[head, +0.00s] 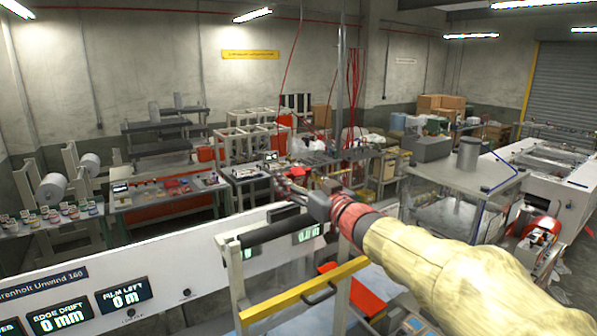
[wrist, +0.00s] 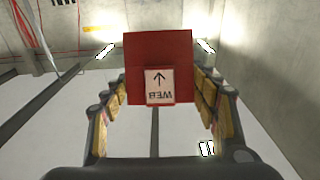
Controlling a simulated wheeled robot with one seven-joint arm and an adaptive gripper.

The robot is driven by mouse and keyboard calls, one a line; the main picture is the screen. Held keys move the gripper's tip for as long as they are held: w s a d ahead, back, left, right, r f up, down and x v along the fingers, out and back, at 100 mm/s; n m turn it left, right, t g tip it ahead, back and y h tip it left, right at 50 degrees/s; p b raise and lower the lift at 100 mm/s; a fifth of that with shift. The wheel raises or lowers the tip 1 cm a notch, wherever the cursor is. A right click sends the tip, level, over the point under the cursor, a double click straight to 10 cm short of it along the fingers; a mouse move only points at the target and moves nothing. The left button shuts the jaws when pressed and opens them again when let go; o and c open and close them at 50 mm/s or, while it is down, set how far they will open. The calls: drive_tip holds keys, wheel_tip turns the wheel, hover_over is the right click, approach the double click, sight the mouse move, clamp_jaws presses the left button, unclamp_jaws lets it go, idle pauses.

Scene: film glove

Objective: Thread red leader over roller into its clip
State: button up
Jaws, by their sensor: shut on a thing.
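My gripper (head: 283,182) is raised above the white machine, up and to the right of a dark roller (head: 264,233). In the wrist view its padded fingers (wrist: 165,98) are shut on a flat red leader (wrist: 160,50). The leader has a white tag with an arrow and upside-down "WEB" lettering. A red sheet (head: 369,288) also shows below the gripper, behind a yellow bar; I cannot tell whether it is part of the same leader. A dark block (head: 284,213) sits at the panel's top edge; I cannot tell whether it is the clip.
The yellow bar (head: 285,300) with a dark handle crosses the front of the machine. The white panel (head: 150,270) carries displays reading EDGE DRIFT 0 mm and FILM LEFT 0 m. Workbenches (head: 165,195) and racks stand behind. A grey table (head: 465,180) stands at right.

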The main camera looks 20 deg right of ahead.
drive_tip(key=shift+w+a+g+p, duration=0.1)
drive_tip(key=shift+w+g+p, duration=0.25)
drive_tip(key=shift+p, duration=0.35)
drive_tip(key=shift+w+a+f+g+h, duration=0.15)
drive_tip(key=shift+w+a+f+g, duration=0.15)
drive_tip(key=shift+w, duration=0.2)
drive_tip(key=shift+w+a+f+g+h, duration=0.15)
drive_tip(key=shift+w+g, duration=0.2)
drive_tip(key=shift+w, duration=0.15)
drive_tip(key=shift+w+a+f+g+h, duration=0.15)
drive_tip(key=shift+w+f+g, duration=0.1)
drive_tip(key=shift+w+g, duration=0.3)
drive_tip(key=shift+w+a+f+g+h, duration=0.1)
drive_tip(key=shift+w+a+f+g, duration=0.15)
drive_tip(key=shift+w, duration=0.35)
drive_tip(key=shift+w+a+f+g+h, duration=0.1)
drive_tip(key=shift+w+f+g+h, duration=0.1)
drive_tip(key=shift+w+g, duration=0.35)
drive_tip(key=shift+w, duration=0.1)
drive_tip(key=shift+f, duration=0.1)
drive_tip(key=shift+f, duration=0.75)
drive_tip(key=shift+f+b, duration=0.9)
drive_tip(key=shift+f, duration=1.3)
drive_tip(key=o, duration=1)
drive_tip(key=shift+o, duration=1.2)
